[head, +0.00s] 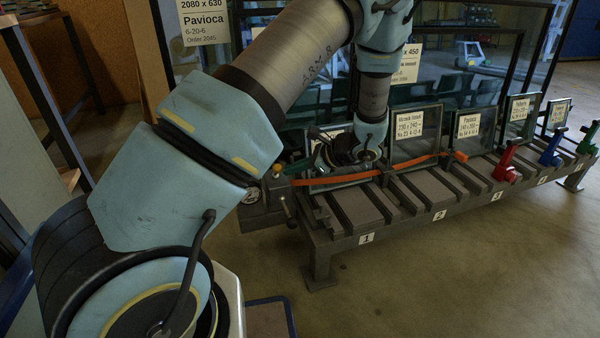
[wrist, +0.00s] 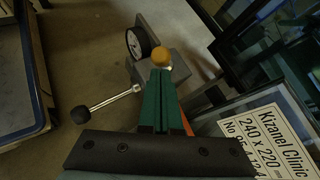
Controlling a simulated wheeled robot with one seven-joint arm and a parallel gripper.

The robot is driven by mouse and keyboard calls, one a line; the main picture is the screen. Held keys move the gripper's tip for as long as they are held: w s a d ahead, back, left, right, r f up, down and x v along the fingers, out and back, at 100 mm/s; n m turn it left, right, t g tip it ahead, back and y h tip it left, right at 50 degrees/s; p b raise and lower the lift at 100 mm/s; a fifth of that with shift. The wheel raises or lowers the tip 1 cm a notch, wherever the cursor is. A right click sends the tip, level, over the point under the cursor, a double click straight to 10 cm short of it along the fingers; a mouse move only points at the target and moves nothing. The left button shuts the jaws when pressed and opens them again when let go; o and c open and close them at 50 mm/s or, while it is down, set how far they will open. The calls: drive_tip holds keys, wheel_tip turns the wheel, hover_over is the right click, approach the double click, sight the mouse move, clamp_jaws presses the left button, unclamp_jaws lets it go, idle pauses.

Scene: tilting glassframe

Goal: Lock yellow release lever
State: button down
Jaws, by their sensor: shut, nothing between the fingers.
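The yellow release lever shows as a round yellow-orange knob (wrist: 161,58) in the wrist view, in front of a grey block with a dial. In the head view the knob (head: 277,168) is at the left end of the rack. My gripper's green fingers (wrist: 160,74) are shut with nothing between them. Their tips are right at the knob in the wrist view; I cannot tell whether they touch it. In the head view my gripper (head: 289,169) points left toward the knob, partly hidden by my arm. The lever's shaft is mostly hidden.
A metal rod with a black ball (wrist: 82,114) sticks out left of the fingers. A framed glass pane with a label (wrist: 268,135) stands close on the right. Red (head: 507,165) and blue (head: 550,152) levers stand farther right.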

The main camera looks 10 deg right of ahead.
drive_tip(key=shift+r+p, duration=0.2)
drive_tip(key=shift+p, duration=0.15)
drive_tip(key=shift+w+r+g+p, duration=0.1)
drive_tip(key=shift+w+g+p, duration=0.15)
drive_tip(key=shift+p, duration=0.35)
drive_tip(key=shift+w+a+r+m+g+p, duration=0.15)
drive_tip(key=shift+w+r+m+g+p, duration=0.35)
drive_tip(key=shift+p, duration=1.65)
drive_tip(key=w+r+g+h+p, duration=0.1)
drive_tip(key=g+p, duration=0.1)
drive_tip(key=p, duration=0.3)
drive_tip(key=shift+a, duration=0.15)
drive_tip(key=w+m+g+p, duration=0.1)
drive_tip(key=w+p, duration=0.1)
drive_tip(key=p, duration=0.1)
drive_tip(key=shift+w+a+g, duration=0.1)
drive_tip(key=shift+w+g, duration=0.05)
drive_tip(key=shift+g, duration=0.1)
